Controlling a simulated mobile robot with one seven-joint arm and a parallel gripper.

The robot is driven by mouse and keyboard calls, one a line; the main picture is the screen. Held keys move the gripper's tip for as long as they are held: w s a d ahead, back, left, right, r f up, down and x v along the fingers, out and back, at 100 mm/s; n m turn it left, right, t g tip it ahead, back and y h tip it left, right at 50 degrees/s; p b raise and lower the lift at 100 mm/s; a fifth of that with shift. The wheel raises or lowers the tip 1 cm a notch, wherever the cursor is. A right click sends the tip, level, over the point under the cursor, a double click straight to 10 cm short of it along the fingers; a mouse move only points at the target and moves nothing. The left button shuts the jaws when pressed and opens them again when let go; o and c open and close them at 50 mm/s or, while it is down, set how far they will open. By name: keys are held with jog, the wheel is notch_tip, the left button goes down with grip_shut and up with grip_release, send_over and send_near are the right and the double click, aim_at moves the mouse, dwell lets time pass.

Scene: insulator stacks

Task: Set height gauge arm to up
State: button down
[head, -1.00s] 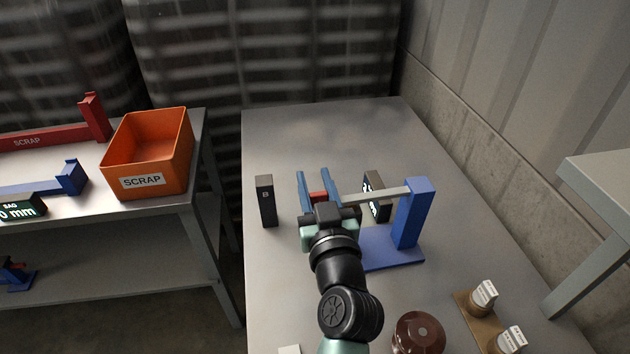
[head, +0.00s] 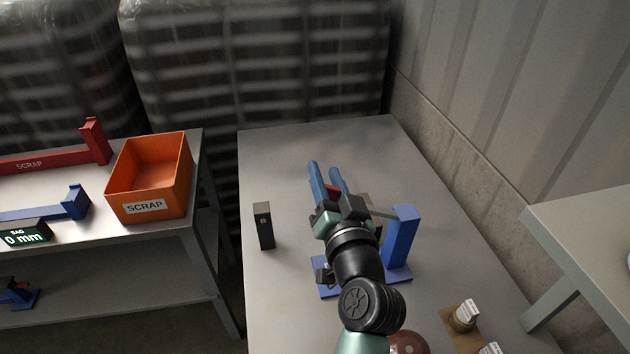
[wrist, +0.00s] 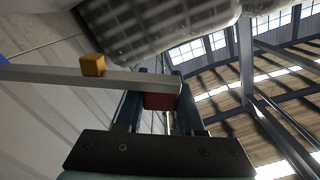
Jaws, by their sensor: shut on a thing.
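The height gauge has a blue post (head: 401,238) and a blue base (head: 398,274) on the grey table. Its grey arm (head: 379,207) runs left from the post to a red tip (head: 333,191). My gripper (head: 325,173) has two blue fingers, tilted with their tips up and away, and is shut on the red tip. In the wrist view the red tip (wrist: 161,101) sits between the fingers at the end of the grey bar (wrist: 60,76). My wrist hides part of the gauge arm and base.
A dark block marked B (head: 263,226) stands left of my gripper. A brown round object (head: 408,343) and a white-labelled piece (head: 465,316) are at the near right. The orange SCRAP bin (head: 147,210) stands on the left bench. The table's far part is clear.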

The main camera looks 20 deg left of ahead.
jog(key=w+d+r+m+p, duration=0.4)
jog(key=w+d+r+m, duration=0.2)
jog(key=d+m, duration=0.3)
jog(key=shift+w+d+r, duration=0.15)
jog(key=shift+d+r, duration=0.1)
jog(key=shift+r, duration=0.25)
jog(key=c, duration=0.5)
grip_release()
jog(key=b+v, duration=0.1)
jog(key=v, duration=1.2)
